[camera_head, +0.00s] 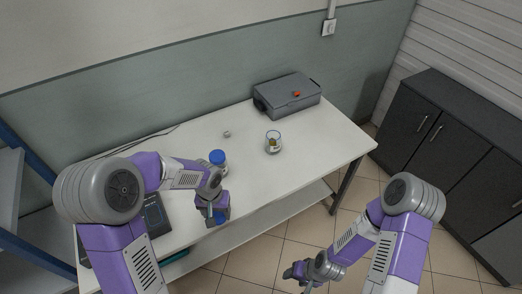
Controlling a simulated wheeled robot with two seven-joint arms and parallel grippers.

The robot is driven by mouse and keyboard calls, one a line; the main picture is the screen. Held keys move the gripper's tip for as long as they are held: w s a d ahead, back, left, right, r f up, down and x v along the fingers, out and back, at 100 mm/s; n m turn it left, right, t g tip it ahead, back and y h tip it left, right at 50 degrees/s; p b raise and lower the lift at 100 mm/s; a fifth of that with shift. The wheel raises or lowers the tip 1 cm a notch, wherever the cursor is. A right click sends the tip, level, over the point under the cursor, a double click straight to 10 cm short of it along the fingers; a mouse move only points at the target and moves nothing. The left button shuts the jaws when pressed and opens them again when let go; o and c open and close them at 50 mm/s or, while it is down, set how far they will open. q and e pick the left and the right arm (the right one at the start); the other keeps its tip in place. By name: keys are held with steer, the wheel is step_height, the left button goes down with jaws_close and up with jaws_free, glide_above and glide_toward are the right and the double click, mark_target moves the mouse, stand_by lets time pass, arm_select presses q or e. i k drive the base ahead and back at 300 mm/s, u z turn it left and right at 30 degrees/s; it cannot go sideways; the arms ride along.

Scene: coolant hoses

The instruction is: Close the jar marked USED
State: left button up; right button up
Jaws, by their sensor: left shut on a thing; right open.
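A glass jar (273,145) with a pale label and something brownish inside stands upright on the white table, with no lid seen on it. Its label is too small to read. Another jar with a blue lid (217,157) stands to its left, partly hidden behind my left arm. My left gripper (218,212) is shut on a blue lid (220,218) near the table's front edge, apart from both jars and mostly covering the lid. My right gripper (299,272) is open and empty, low in front of the table.
The white table (318,146) has free room around the open jar. A small grey object (227,133) lies near the back. A dark device (155,215) is at the left. Dark cabinets (445,140) stand right.

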mark_target(273, 138)
steer(key=z, duration=1.3)
steer(key=i, duration=1)
steer(key=u, duration=2.4)
